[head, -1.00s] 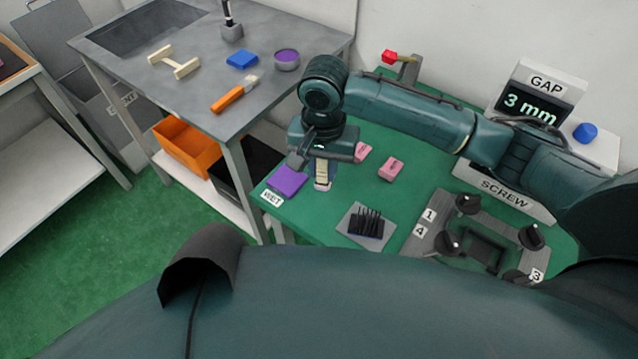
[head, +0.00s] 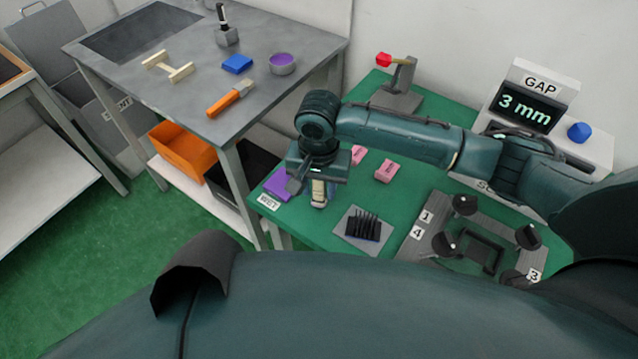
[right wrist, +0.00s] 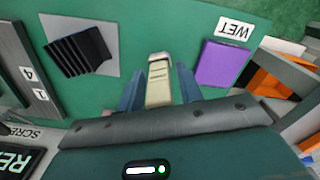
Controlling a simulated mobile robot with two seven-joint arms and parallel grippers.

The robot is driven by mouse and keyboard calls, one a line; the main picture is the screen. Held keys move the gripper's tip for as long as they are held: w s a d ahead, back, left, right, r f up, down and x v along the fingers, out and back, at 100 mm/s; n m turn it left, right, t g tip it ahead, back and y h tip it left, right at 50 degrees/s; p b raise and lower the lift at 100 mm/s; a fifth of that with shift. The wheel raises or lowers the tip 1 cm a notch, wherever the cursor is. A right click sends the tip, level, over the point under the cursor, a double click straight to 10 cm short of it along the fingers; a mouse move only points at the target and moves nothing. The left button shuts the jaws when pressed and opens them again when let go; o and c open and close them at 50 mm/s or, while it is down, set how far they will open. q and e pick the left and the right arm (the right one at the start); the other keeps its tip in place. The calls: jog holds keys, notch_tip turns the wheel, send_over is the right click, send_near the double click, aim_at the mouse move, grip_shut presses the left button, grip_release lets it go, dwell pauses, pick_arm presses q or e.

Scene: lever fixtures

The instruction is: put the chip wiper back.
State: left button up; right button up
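My right gripper (head: 318,180) is over the left part of the green table, pointing down. In the right wrist view its two blue fingers stand at either side of a beige block-like piece with a grey end and small dark print, which I take for the chip wiper (right wrist: 159,85). My left gripper is not in view.
A purple pad (head: 278,185) by a WET label (head: 268,203) lies left of the gripper. A black finned block on a grey plate (head: 350,238) is to the right. Pink blocks (head: 385,171) lie behind. A clamp fixture (head: 480,250) fills the right. Bare green lies between.

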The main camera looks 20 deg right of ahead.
jog(key=shift+o, duration=0.5)
jog(key=shift+r, duration=0.1)
notch_tip(320, 180, up, 12)
jog(key=shift+r, duration=0.1)
jog(key=shift+s, duration=0.1)
dwell(0.4)
